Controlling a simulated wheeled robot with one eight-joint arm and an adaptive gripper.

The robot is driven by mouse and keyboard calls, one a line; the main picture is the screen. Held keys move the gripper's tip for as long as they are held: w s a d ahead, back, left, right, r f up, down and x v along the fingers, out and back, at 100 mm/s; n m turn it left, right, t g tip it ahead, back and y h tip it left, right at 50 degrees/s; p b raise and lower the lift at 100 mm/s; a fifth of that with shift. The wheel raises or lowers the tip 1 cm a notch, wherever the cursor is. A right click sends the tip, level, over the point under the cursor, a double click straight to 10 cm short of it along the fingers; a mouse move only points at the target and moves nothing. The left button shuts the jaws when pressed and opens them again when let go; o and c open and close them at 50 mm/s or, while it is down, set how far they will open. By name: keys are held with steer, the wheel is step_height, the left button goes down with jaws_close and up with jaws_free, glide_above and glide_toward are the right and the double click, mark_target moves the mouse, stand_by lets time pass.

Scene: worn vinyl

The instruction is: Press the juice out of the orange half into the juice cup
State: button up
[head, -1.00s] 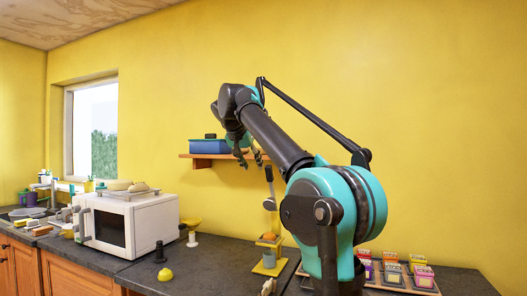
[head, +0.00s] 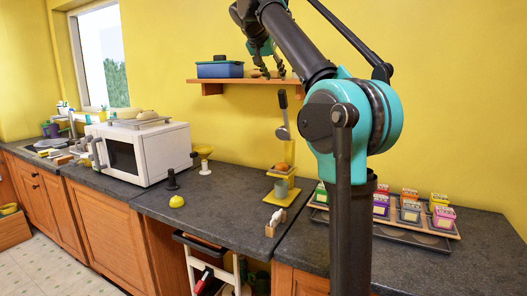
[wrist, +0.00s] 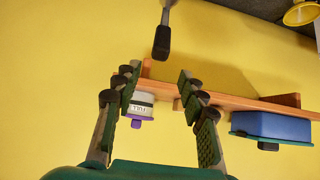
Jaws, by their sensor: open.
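The juice press stands on the counter in the head view, with a yellow base (head: 293,196) and its lever (head: 283,99) raised, black grip at the top. An orange half (head: 282,167) sits in the press's holder. The juice cup (head: 281,188) is below it on the base; its contents are hidden. My gripper (head: 268,74) is open and empty, in front of the wall shelf, above and slightly left of the lever's grip. In the wrist view the lever's black grip (wrist: 162,42) shows just beyond the gap between my open fingertips (wrist: 159,72).
The wall shelf (head: 212,88) behind my gripper bears a blue box (head: 220,70) and a labelled jar (wrist: 143,103). A white microwave (head: 157,153), a lemon (head: 177,201) and a tray of small cartons (head: 400,231) stand on the counter. Bare counter lies left of the press.

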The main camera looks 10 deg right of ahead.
mark_target(281, 90)
steer(key=shift+x, duration=3.95)
steer(key=shift+c, duration=0.2)
